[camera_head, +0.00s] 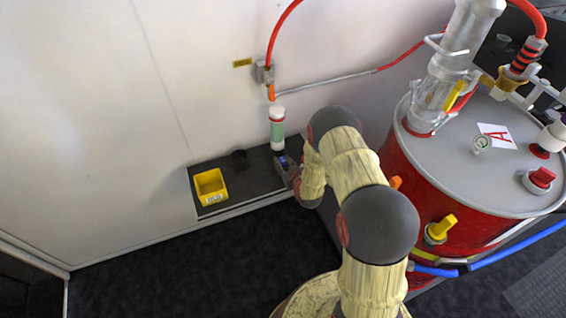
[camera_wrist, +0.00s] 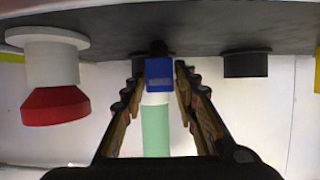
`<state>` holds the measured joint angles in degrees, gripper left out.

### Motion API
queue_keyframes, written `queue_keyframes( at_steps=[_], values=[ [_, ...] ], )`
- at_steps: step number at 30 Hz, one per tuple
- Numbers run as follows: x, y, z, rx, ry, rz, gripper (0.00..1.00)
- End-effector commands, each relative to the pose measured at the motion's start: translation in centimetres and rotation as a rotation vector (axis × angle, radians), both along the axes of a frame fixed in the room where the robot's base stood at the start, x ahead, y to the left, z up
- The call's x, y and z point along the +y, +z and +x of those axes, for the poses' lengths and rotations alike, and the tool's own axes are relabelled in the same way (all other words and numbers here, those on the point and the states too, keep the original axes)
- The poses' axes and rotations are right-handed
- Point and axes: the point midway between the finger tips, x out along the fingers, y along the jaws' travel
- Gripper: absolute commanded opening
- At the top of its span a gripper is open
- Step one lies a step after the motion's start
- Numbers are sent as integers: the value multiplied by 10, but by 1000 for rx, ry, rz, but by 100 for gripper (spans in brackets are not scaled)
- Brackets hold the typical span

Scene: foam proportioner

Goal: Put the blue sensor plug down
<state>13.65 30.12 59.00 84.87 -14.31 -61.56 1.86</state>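The blue sensor plug (camera_wrist: 159,73) is a small blue block with a dark end, between the fingertips of my gripper (camera_wrist: 160,80) in the wrist view. The fingers lie close along both its sides and look shut on it. The wrist view is upside down. The plug's dark end is at or very near the dark shelf surface; I cannot tell if it touches. In the head view the gripper (camera_head: 286,168) is low over the right part of the black shelf (camera_head: 262,180), and a bit of blue (camera_head: 282,161) shows there.
A white and green cylinder (camera_head: 277,128) stands just behind the gripper. A black round cup (camera_head: 239,159) and a yellow bin (camera_head: 210,187) are on the shelf to the left. A red and white part (camera_wrist: 52,82) is beside the plug. A red tank (camera_head: 455,215) stands right.

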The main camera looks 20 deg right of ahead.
Motion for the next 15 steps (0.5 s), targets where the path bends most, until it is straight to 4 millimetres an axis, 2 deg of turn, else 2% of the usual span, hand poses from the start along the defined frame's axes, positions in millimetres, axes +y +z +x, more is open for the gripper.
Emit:
queue_keyframes(
  at_steps=[5,15],
  values=[
    [0,0,0,0,0,0,42],
    [0,2,0,0,0,0,42]
  ],
)
